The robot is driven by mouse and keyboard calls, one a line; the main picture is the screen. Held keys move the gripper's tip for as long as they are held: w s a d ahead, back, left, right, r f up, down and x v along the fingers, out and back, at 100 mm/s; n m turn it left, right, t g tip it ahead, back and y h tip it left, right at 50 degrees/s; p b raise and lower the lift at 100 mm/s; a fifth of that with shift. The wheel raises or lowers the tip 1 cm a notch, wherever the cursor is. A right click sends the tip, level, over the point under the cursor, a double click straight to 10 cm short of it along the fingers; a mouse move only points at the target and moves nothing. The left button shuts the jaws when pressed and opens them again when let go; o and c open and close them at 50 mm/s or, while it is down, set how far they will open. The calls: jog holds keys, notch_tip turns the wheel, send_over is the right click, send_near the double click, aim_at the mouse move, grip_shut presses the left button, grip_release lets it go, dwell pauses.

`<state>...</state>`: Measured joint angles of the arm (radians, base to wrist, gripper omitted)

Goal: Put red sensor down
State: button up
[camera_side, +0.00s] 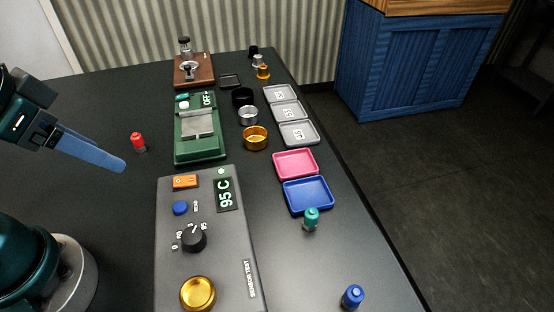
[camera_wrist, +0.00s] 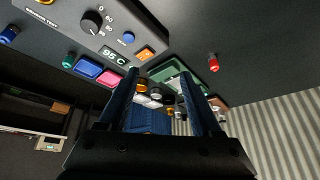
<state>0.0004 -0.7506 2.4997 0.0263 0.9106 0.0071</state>
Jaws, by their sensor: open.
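The red sensor (camera_side: 138,142) stands upright on the dark table, left of the green scale, in the side view. It also shows in the wrist view (camera_wrist: 213,63), to the right of my fingers and apart from them. My gripper (camera_side: 118,166) is at the left in the side view, with its blue fingers pointing right and slightly down, above the table. In the wrist view my gripper (camera_wrist: 165,80) shows two fingers spread apart with nothing held between them.
The grey sensor tester (camera_side: 240,284) reads 95 C. The green scale (camera_side: 200,150) stands behind it. Pink (camera_side: 295,176) and blue (camera_side: 308,211) trays lie to the right, near a teal sensor (camera_side: 311,219) and a blue sensor (camera_side: 352,296). Table around the red sensor is clear.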

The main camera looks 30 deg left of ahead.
jog(key=a+f+m+g+y, duration=0.3)
jog(key=a+m+y, duration=0.15)
jog(key=a, duration=0.35)
jog(key=m+t+y, duration=0.2)
jog(key=m+y, duration=0.5)
jog(key=m, duration=0.6)
send_over(138, 141)
jog(key=s+d, duration=0.2)
jog(key=s, duration=0.2)
notch_tip(138, 141, down, 4)
jog(key=f+m, duration=0.1)
jog(key=m, duration=0.1)
jog(key=w+d+f+m+t, duration=0.1)
jog(key=f, duration=0.1)
jog(key=d+f+m+t, duration=0.1)
jog(key=f+m, duration=0.1)
jog(key=shift+w+f+m, duration=0.1)
jog(key=shift+w+m, duration=0.2)
jog(key=shift+m, duration=0.05)
jog(key=shift+s+d+f+m, duration=0.15)
jog(key=shift+f+m, duration=0.15)
jog(key=shift+f, duration=0.15)
jog(key=shift+x, duration=2.5)
grip_shut()
